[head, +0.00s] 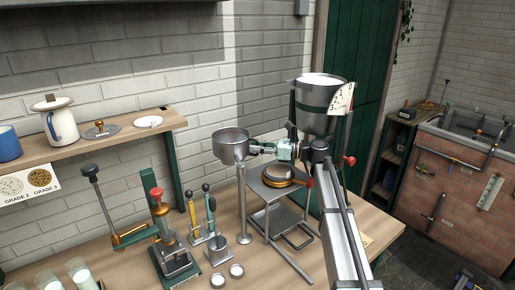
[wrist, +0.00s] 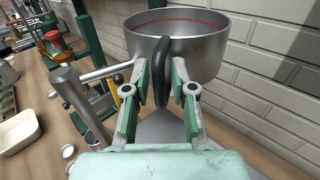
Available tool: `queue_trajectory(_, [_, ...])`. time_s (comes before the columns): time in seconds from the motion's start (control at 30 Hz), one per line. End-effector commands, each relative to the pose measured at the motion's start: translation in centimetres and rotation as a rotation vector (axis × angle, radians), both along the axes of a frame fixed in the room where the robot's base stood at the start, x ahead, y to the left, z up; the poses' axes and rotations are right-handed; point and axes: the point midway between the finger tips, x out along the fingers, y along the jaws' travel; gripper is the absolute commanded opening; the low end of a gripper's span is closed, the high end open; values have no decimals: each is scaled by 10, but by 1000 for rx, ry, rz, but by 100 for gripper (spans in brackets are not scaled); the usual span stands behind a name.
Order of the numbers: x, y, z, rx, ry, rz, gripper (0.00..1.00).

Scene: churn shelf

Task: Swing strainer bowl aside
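The strainer bowl (head: 231,146) is a round grey metal bowl on a slim upright post (head: 242,205) standing on the bench. In the wrist view the bowl (wrist: 200,50) fills the top centre, with a red line around its inside. Its dark curved handle (wrist: 162,75) points towards me. My gripper (head: 270,148) reaches the bowl from the right in the head view. In the wrist view my gripper's green-padded fingers (wrist: 162,88) stand close on both sides of the handle and look shut on it. Their exact contact is hard to see.
A metal hopper (head: 319,100) with white contents stands behind my arm. A small stand with a round copper-rimmed piece (head: 278,174) is below my gripper. A lever press (head: 170,245) and upright tools (head: 203,215) stand left of the post. A wall shelf (head: 100,141) is at left.

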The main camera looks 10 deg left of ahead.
Motion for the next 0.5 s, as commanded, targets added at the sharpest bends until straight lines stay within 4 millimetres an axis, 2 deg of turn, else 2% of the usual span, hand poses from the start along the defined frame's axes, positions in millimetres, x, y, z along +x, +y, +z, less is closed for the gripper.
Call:
queue_trajectory(0.33, [0, 0, 1, -1, -1, 1, 37])
queue_trajectory(0.5, [0, 0, 15, -1, -3, 1, 37])
